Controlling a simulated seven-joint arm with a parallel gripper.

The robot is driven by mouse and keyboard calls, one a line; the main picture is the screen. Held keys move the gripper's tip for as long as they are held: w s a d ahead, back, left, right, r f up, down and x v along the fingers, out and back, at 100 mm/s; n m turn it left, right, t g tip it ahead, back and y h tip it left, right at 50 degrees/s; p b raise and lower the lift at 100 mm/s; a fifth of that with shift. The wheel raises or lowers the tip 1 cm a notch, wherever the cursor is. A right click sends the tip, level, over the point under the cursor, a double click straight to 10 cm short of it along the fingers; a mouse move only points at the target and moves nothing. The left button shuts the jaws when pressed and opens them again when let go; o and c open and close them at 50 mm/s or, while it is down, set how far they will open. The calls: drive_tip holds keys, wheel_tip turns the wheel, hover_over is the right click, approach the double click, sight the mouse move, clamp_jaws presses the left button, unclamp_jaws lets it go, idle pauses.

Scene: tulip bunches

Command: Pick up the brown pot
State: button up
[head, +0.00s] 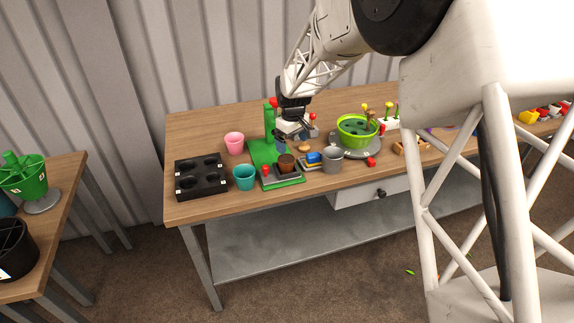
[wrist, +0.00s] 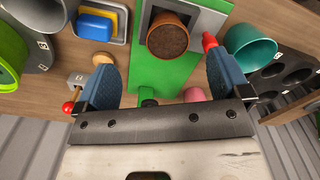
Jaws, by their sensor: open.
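The brown pot (head: 286,163) is small and filled with dark soil. It stands upright on a grey plate of the green stand (head: 262,152) on the workbench. In the wrist view the brown pot (wrist: 168,38) shows from above, beyond the fingertips and roughly midway between them. My gripper (head: 291,132) is above and behind the pot in the head view. In the wrist view its two blue fingers (wrist: 163,75) are spread wide with nothing between them, apart from the pot.
A teal pot (head: 244,178), a pink pot (head: 234,143) and a black tray with holes (head: 201,164) stand left of the stand. A blue block (head: 314,157), a grey pot (head: 332,160) and a green bowl (head: 346,130) are to its right.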

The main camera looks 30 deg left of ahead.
sight(287, 159)
drive_tip(key=shift+a+f, duration=0.7)
drive_tip(key=shift+a, duration=0.3)
drive_tip(key=shift+f, duration=1.3)
drive_tip(key=shift+f, duration=2.6)
drive_tip(key=shift+c, duration=0.3)
drive_tip(key=c, duration=1)
